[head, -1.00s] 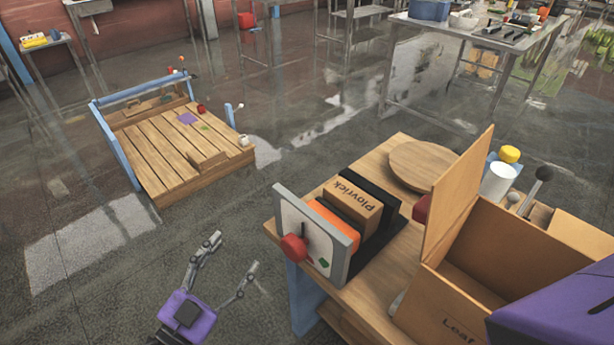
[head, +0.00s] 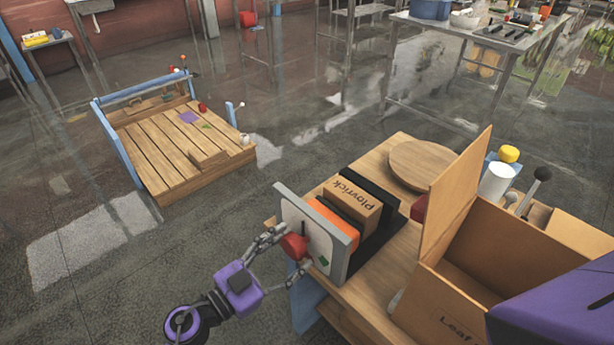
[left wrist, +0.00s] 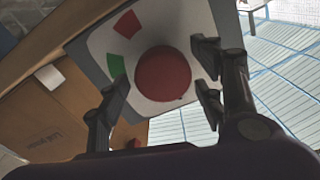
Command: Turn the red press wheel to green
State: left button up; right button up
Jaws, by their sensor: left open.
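The red press wheel (head: 294,246) sits on the white face of the upright grey-framed press panel (head: 316,240) at the bench's left end. It also shows as a round red knob in the left wrist view (left wrist: 163,74). A green mark (left wrist: 115,66) and a red mark (left wrist: 127,24) are on the panel beside it. My left gripper (head: 284,254) is open, with its fingers on either side of the wheel. In the left wrist view the gripper (left wrist: 160,88) has the wheel between and beyond its fingertips; I cannot tell whether they touch it. My right gripper is not seen.
Behind the panel are an orange plate (head: 333,224) and a cardboard box marked Plovrick (head: 353,205). A large open carton (head: 470,285) stands on the bench (head: 400,150) to the right. Floor to the left is clear up to a low wooden platform (head: 165,150).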

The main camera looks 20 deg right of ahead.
pick_arm(q)
jog(key=shift+c, duration=0.9)
jog(key=c, duration=0.9)
jog(key=shift+c, duration=0.2)
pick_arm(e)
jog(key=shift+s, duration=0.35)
